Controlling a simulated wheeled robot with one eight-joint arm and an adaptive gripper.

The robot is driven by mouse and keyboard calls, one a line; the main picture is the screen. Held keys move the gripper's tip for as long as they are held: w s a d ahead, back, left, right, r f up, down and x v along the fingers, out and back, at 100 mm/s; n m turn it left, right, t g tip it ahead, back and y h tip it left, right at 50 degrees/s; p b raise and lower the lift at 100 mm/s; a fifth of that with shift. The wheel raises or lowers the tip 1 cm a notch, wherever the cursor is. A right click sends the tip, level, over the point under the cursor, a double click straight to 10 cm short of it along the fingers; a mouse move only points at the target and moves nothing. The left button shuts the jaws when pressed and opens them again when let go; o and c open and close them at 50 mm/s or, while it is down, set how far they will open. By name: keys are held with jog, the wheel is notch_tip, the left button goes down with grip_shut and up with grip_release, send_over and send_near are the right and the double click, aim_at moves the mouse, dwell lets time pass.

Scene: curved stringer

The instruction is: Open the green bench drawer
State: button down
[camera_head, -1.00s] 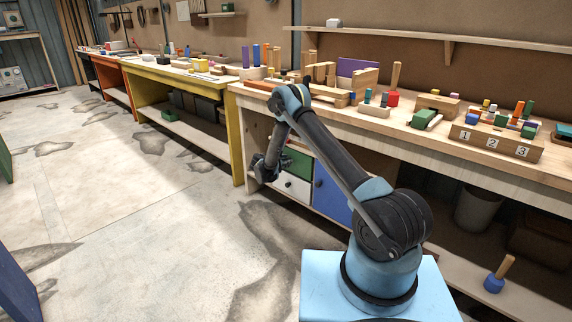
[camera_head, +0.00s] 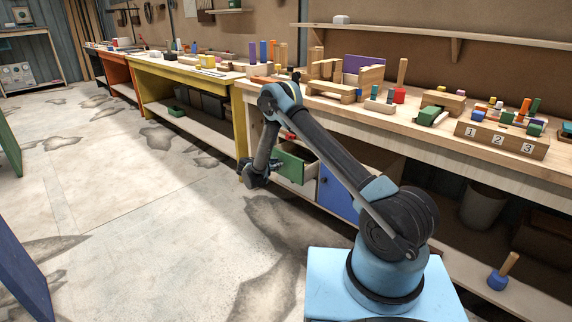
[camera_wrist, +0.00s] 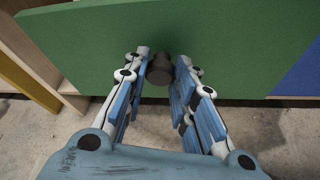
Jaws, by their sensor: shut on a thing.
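The green drawer (camera_head: 291,167) stands pulled out from the bench, its open top and inner side showing in the head view. Its green front (camera_wrist: 230,50) fills the upper part of the wrist view, with a dark round knob (camera_wrist: 160,69) at the middle. My gripper (camera_wrist: 161,75) is shut on the knob, with a blue-padded finger on each side of it. In the head view my gripper (camera_head: 262,178) is at the drawer's front, partly hidden by its own links.
A blue cabinet door (camera_head: 338,193) is to the right of the drawer. The wooden bench top (camera_head: 440,143) holds several blocks and toys. A yellow bench (camera_head: 239,125) stands to the left. The concrete floor (camera_head: 150,230) in front is clear.

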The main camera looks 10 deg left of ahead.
jog(key=s+a, duration=0.4)
jog(key=s, duration=0.1)
jog(key=shift+s, duration=0.3)
jog(key=c, duration=1.3)
grip_release()
jog(key=shift+a, duration=0.1)
jog(key=v, duration=1.2)
jog(key=shift+w, duration=0.1)
